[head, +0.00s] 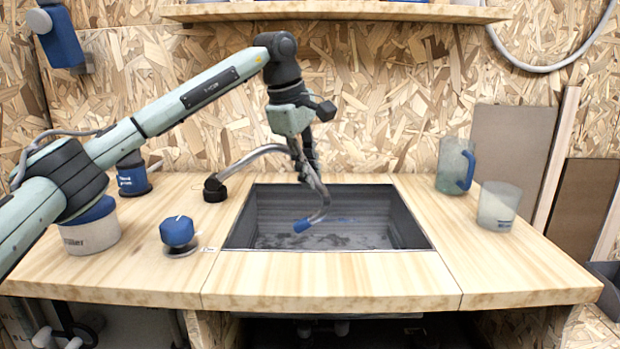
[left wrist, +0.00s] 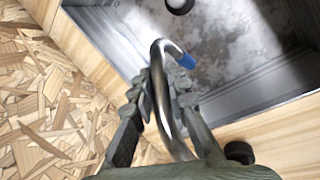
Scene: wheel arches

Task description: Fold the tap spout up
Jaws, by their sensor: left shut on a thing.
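The tap spout (head: 320,192) is a bent metal tube with a blue tip, reaching over the grey sink (head: 400,215). Its lower arm (head: 250,157) runs left to a black base (head: 215,188) on the counter. My left gripper (head: 304,176) is shut on the spout from above, over the back part of the sink. In the left wrist view the spout (left wrist: 161,85) passes between the ridged fingers of the left gripper (left wrist: 160,90), its blue tip over the basin. The fingers hide part of the spout in the head view. My right gripper is not in view.
A blue knob (head: 178,231) stands left of the sink. A tub with a blue lid (head: 92,232) and a dark blue jar (head: 132,178) stand further left. A clear jug (head: 452,165) and a cup (head: 498,207) stand right. A shelf (head: 340,11) hangs above. The front counter is clear.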

